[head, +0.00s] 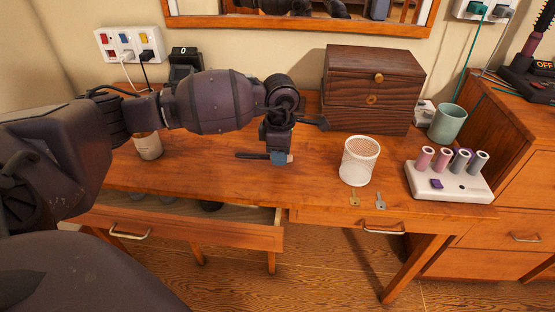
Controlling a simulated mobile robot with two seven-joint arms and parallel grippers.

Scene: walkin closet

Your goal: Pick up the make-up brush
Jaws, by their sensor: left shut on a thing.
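The make-up brush (249,155) lies crosswise in my left gripper, its dark handle pointing left and a short pale end showing at the right. My left gripper (279,159) points down over the middle of the wooden desk (215,177) and is shut on the brush. The fingers hide the brush's middle. I cannot tell whether the brush touches the desktop or is just above it. My right gripper is not in view.
A white mesh cup (359,161) stands right of the gripper, with two keys in front of it. A dark wooden box (372,89) stands behind. A white holder with colored tubes (448,180) is at right. The left drawer (184,228) is open.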

